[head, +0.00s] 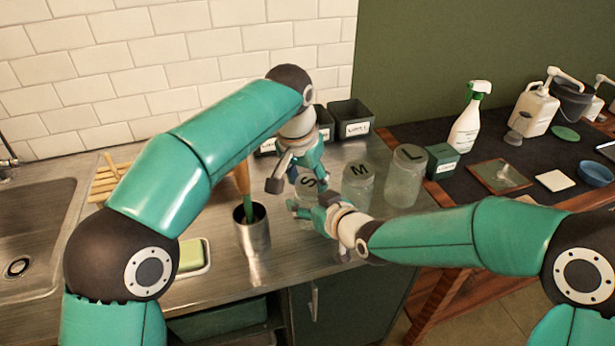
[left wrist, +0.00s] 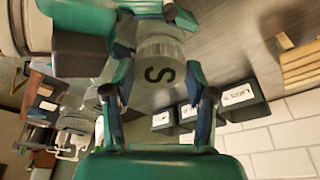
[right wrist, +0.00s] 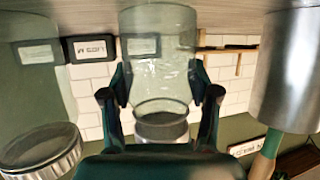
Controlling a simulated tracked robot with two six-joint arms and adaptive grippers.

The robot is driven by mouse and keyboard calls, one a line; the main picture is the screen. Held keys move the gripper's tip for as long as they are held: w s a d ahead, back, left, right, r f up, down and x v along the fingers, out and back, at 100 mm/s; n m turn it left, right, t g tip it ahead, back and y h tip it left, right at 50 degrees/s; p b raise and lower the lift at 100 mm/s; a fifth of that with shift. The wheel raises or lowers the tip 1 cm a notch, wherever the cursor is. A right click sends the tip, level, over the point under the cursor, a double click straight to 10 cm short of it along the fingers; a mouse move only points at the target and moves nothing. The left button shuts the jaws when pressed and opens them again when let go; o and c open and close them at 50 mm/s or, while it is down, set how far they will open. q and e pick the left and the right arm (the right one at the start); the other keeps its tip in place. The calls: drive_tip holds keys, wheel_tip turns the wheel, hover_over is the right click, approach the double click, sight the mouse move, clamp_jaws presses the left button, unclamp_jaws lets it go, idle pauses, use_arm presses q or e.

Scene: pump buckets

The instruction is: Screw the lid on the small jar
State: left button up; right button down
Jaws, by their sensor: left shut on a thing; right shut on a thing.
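The small jar (head: 305,192), of clear glass, stands on the steel counter, partly hidden by my grippers. Its lid (left wrist: 160,74), marked S, is at the jar's mouth; I cannot tell how tightly it sits. My left gripper (head: 292,187) comes from above and is shut on the lid, with one finger on each side in the left wrist view (left wrist: 160,100). My right gripper (head: 312,208) comes in from the right and is shut on the jar body. The right wrist view, upside down, shows the glass (right wrist: 160,55) between its fingers (right wrist: 160,88).
Jars marked M (head: 358,186) and L (head: 404,180) stand close on the right. A metal canister (head: 252,232) with handles in it stands to the left. Dark labelled bins (head: 350,119) are behind. A soap dish (head: 194,258) and sink (head: 35,235) lie further left.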

use_arm(q)
drive_tip(key=shift+f, duration=0.45)
drive_tip(key=m, duration=0.3)
drive_tip(key=shift+a+h, duration=0.1)
drive_tip(key=shift+h, duration=0.3)
drive_tip(key=o, duration=0.8)
drive_tip(key=shift+c, duration=0.2)
drive_tip(key=shift+r, duration=0.1)
